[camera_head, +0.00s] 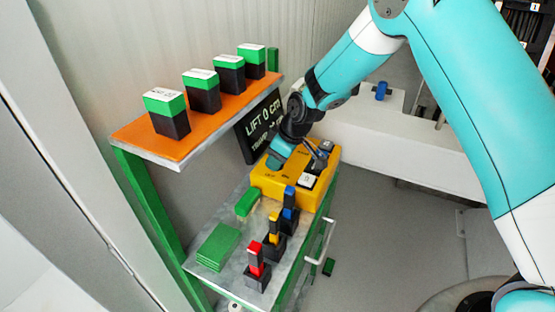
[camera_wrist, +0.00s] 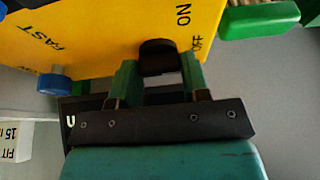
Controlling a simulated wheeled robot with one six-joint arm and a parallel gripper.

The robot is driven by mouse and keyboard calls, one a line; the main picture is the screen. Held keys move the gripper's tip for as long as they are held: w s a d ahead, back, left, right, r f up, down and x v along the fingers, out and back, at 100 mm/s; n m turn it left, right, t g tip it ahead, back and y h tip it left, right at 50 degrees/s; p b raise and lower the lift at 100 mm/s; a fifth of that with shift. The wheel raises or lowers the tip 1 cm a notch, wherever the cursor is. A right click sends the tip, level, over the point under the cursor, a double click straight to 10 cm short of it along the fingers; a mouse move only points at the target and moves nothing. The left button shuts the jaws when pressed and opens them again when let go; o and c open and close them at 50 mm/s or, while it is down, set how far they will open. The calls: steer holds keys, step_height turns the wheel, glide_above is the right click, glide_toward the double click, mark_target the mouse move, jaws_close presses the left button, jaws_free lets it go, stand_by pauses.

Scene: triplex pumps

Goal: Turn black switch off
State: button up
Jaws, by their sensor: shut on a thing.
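The yellow control box (camera_head: 262,180) stands at the far end of the lower shelf. In the wrist view the box face (camera_wrist: 100,35) carries the printed words FAST, ON and OFF. The black switch (camera_wrist: 157,52) sits on that face, beside the ON and OFF labels and nearer OFF. My gripper (camera_wrist: 158,70) has its two green fingers closed on either side of the switch, with the fingertips at the box face. In the head view my gripper (camera_head: 281,155) is over the box, and my wrist hides the switch there.
A blue knob (camera_wrist: 55,84) is beside the gripper. Red (camera_head: 257,265), yellow (camera_head: 273,238) and blue (camera_head: 289,212) switch-like pieces stand along the lower shelf, near green plates (camera_head: 218,247). An orange shelf (camera_head: 170,142) above holds several green-and-black blocks. A dark display (camera_head: 262,125) stands behind the box.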

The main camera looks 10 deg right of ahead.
steer(key=shift+w+r, duration=0.1)
stand_by(0.4)
steer(key=o, duration=0.6)
steer(key=shift+o, duration=0.2)
steer(key=b+v, duration=0.3)
steer(key=v, duration=1.4)
steer(key=shift+r, duration=0.2)
